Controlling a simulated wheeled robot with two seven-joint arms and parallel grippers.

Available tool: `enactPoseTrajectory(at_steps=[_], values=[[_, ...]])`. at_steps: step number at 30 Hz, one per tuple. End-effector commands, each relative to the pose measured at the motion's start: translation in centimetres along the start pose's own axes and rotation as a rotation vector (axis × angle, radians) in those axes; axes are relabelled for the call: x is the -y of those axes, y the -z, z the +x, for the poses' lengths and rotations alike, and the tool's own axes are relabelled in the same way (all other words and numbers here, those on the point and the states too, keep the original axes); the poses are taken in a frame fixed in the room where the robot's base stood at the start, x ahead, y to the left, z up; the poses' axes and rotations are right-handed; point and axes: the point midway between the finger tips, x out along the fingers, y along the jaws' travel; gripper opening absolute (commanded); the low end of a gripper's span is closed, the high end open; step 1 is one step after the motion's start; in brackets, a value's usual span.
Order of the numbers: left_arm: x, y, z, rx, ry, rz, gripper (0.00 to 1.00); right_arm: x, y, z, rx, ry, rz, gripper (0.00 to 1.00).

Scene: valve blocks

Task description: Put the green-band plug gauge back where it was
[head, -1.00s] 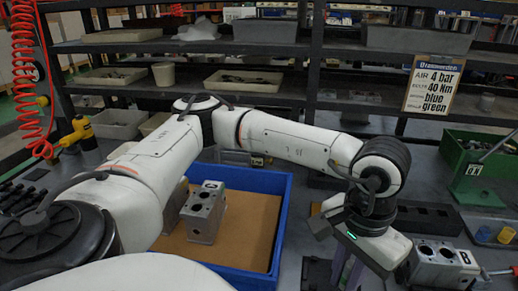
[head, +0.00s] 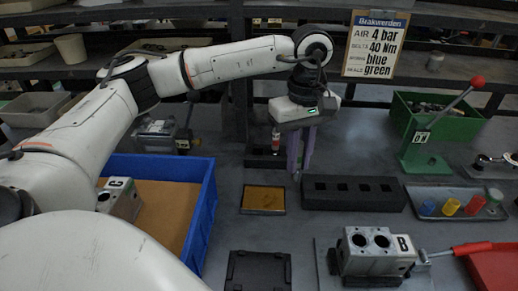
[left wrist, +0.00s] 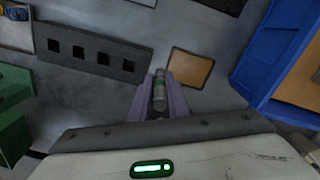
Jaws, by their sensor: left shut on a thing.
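My left gripper (head: 300,152) points down with its purple fingers shut on the green-band plug gauge. The gripper is over the table just behind the left end of a long black rack (head: 352,192) with several empty-looking square holes. The rack also shows in the left wrist view (left wrist: 88,66). My right gripper is not in view.
A small black holder (head: 262,163) with a red-topped piece stands left of the gripper. In front lie a small brown-topped tray (head: 263,200) and valve block B (head: 375,250). A blue-walled tray (head: 205,215) is left; a green lever press (head: 425,150) and a tray of coloured cylinders (head: 460,203) are right.

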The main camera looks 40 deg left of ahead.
Motion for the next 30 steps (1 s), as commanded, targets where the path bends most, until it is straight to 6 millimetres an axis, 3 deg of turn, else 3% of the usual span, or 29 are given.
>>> enactPoseTrajectory(at_steps=[3,9,15,18,23,30], values=[[-0.9,4.7,-1.2,0.002,0.0,-0.429,0.0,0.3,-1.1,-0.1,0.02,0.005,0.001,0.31],[-0.3,11.6,-2.6,0.001,0.002,-1.125,0.0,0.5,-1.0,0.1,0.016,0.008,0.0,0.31],[1.3,15.9,-3.0,-0.001,0.002,-1.633,0.0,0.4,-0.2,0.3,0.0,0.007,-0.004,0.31],[1.9,17.1,-3.1,-0.001,0.002,-1.792,0.0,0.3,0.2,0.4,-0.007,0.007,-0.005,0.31],[2.5,18.0,-2.5,-0.003,0.002,-1.915,0.0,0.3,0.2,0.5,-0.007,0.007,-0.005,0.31],[2.6,18.1,1.8,-0.004,0.003,-1.928,0.0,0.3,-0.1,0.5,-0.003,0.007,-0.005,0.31]])
